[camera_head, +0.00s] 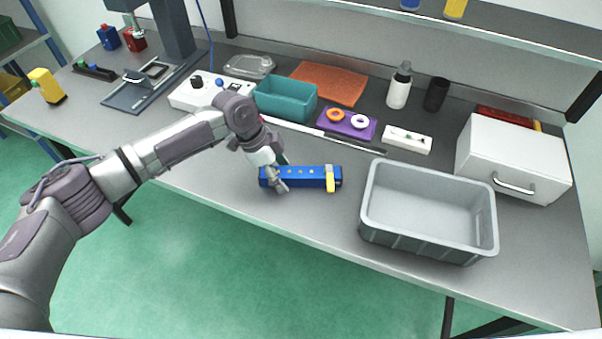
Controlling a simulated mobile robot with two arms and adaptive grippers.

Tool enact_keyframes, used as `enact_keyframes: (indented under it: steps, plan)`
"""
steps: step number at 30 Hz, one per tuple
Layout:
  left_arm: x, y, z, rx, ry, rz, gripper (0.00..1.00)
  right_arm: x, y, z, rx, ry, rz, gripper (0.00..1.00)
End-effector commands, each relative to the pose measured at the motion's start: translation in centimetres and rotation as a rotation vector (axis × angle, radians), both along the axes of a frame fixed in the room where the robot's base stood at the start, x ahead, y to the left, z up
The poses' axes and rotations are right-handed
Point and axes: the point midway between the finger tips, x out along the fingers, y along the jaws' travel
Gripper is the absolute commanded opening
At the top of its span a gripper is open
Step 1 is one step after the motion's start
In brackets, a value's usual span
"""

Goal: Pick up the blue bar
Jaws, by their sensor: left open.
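The blue bar (304,182) lies flat on the grey table, near its front edge at the middle. It has several small yellow marks on it and a yellow piece (330,178) across its right end. My left gripper (279,185) is at the bar's left end, with its fingers pointing down. It is open, and one finger shows in front of the bar's left part. I cannot tell whether the fingers touch the bar. My right gripper is not in view.
A grey bin (376,224) stands right of the bar. A white drawer box (512,155) is at the right. Behind are a teal bin (286,112), a purple tray (362,132), a white block (406,139) and a long thin rod (314,132). The table left of the bar is clear.

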Motion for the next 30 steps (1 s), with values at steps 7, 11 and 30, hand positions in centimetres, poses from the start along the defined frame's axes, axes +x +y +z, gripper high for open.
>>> enact_keyframes:
  steps: [7,11,30]
  plan:
    - [0.0,0.0,0.0,0.0,0.0,0.0,0.56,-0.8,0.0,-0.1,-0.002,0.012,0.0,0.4]
    - [0.0,0.0,0.0,0.0,0.0,0.0,0.34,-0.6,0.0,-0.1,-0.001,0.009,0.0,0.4]
    - [0.2,0.0,3.2,-0.003,-0.007,0.0,0.0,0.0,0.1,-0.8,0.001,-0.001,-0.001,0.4]
